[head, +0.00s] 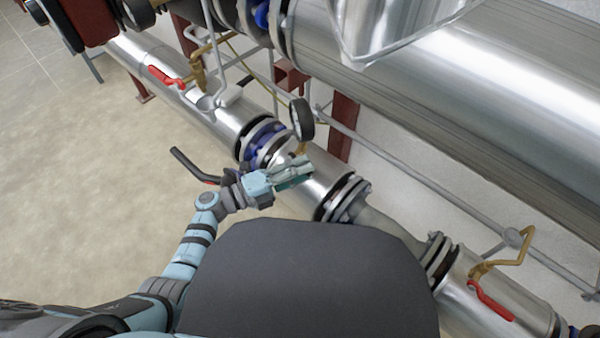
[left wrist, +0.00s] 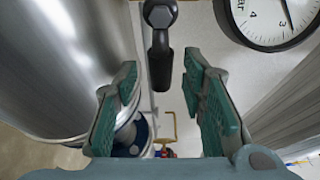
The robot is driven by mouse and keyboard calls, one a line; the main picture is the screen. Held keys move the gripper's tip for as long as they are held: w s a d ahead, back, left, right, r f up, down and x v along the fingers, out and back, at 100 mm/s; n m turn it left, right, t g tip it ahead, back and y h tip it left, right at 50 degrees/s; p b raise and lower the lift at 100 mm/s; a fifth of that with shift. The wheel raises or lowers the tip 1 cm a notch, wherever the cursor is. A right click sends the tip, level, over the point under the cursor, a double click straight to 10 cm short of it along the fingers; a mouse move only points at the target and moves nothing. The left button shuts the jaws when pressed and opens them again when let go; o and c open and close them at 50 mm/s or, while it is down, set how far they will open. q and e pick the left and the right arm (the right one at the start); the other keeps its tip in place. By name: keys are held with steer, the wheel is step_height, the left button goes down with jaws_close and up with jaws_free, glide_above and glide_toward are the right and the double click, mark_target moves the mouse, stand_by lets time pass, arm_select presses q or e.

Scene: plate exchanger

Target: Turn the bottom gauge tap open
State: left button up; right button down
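The gauge (head: 302,119) stands above the lower pipe in the head view, seen from its dark edge. Its white dial (left wrist: 272,14) fills the upper right corner of the left wrist view. A black tap lever with a bolt at its top (left wrist: 160,62) hangs down the middle of the left wrist view, between the two green fingers. My left gripper (head: 296,172) is by the lower pipe just below the gauge and hides the tap in the head view. In the left wrist view the gripper (left wrist: 163,105) is open, with gaps visible on both sides of the lever. My right gripper is not in view.
The silver lower pipe (head: 320,182) runs diagonally, with a blue flanged valve (head: 260,141) and its black lever (head: 190,163) beside my left wrist. Red-handled taps stand at upper left (head: 165,77) and lower right (head: 490,300). The floor at left is clear.

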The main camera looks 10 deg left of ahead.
arm_select(q)
jaws_close()
